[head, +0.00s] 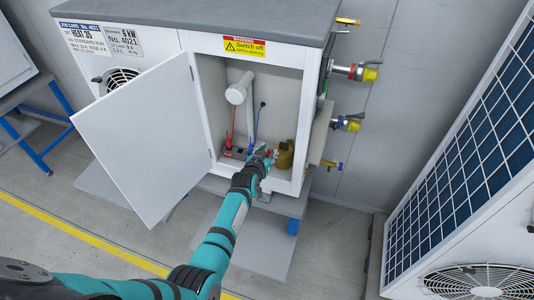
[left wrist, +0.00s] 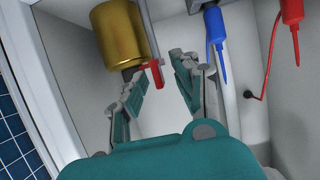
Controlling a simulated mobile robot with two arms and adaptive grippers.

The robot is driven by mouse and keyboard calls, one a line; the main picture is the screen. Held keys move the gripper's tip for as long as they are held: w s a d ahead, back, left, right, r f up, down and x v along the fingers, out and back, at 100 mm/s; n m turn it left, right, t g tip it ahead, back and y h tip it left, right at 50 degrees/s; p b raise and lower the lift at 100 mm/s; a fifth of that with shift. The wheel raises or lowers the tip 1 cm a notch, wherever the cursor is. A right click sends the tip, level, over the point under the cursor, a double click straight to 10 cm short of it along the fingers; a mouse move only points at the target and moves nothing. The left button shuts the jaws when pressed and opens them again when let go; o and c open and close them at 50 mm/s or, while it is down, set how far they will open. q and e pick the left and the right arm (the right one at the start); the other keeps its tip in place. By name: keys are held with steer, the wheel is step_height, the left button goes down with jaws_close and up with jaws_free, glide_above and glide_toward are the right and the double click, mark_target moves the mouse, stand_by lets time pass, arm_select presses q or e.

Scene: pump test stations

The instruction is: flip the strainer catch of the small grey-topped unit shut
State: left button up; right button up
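The small grey-topped unit (head: 262,49) stands against the wall with its white door (head: 147,135) swung open to the left. Inside, low at the right, is the brass strainer body (head: 286,154), which also shows in the left wrist view (left wrist: 122,36). A red catch (left wrist: 156,76) sticks out beside its end. My left gripper (head: 264,154) reaches into the compartment. In the left wrist view its fingers (left wrist: 160,74) are apart, with the red catch between them, nearer the left finger. I cannot tell whether they touch. My right gripper is not in view.
A white pipe (head: 237,94) stands in the compartment. Valves with yellow caps (head: 369,74) stick out on the unit's right side. A solar-panelled unit (head: 455,150) stands at the right.

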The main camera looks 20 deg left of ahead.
arm_select(q)
steer(key=shift+s, duration=0.1)
steer(key=v, duration=1.1)
steer(key=shift+s+r, duration=0.25)
steer(key=shift+s, duration=0.1)
steer(key=s+d+f+g, duration=0.1)
steer(key=s+f+g, duration=0.1)
steer(key=s+f, duration=0.55)
steer(key=s+d+f+m+g, duration=0.15)
steer(key=s+f, duration=0.25)
steer(key=f, duration=0.6)
steer(key=s+f+g, duration=0.3)
steer(key=s+f, duration=0.2)
steer(key=f, duration=0.4)
steer(key=s+a+f+g, duration=0.2)
steer(key=s+f, duration=0.3)
steer(key=s, duration=0.6)
steer(key=s+a+f+g, duration=0.2)
steer(key=s+f, duration=0.4)
steer(key=s, duration=0.5)
steer(key=s+a+f+g, duration=0.2)
steer(key=s+f, duration=0.3)
steer(key=s, duration=0.6)
steer(key=shift+s+a+f+m, duration=0.15)
steer(key=shift+a+m, duration=0.2)
steer(key=shift+a, duration=0.05)
